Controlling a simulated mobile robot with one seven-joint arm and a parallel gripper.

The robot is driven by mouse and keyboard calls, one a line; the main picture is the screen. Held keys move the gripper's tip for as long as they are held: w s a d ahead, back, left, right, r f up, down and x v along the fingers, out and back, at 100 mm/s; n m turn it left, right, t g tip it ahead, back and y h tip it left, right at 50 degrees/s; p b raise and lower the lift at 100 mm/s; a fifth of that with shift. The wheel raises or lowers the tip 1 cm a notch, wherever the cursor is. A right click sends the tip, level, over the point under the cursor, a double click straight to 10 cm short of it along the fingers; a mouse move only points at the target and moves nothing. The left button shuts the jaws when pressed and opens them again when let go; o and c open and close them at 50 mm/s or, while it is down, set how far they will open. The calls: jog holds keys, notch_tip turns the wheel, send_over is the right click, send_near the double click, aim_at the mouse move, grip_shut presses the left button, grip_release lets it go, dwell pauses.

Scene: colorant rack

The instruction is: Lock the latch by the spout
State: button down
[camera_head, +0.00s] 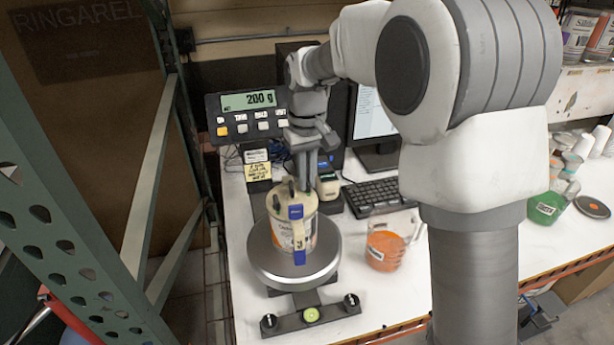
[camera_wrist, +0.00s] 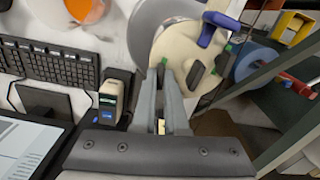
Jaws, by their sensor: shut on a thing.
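A cream colorant can (camera_head: 283,222) stands upright on the round metal scale plate (camera_head: 262,262). Its lid (camera_wrist: 182,50) has black raised parts (camera_wrist: 195,75), which seem to be the spout and handle; I cannot tell which is which. My gripper (camera_head: 303,183) reaches down to the lid's edge. In the wrist view its fingertips (camera_wrist: 167,72) are closed together at a small green latch (camera_wrist: 163,61), mostly hidden by them. Another green piece (camera_wrist: 228,48) sits across the lid.
A keyboard (camera_head: 380,195) and a clear cup with orange contents (camera_head: 384,250) stand to the right. A green metal rack post (camera_head: 60,220) rises at the left. The white table front is fairly clear.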

dwell(0.6)
jog(key=c, duration=0.9)
grip_release()
jog(key=shift+c, duration=0.2)
notch_tip(320, 180, up, 17)
jog(key=shift+r, duration=0.2)
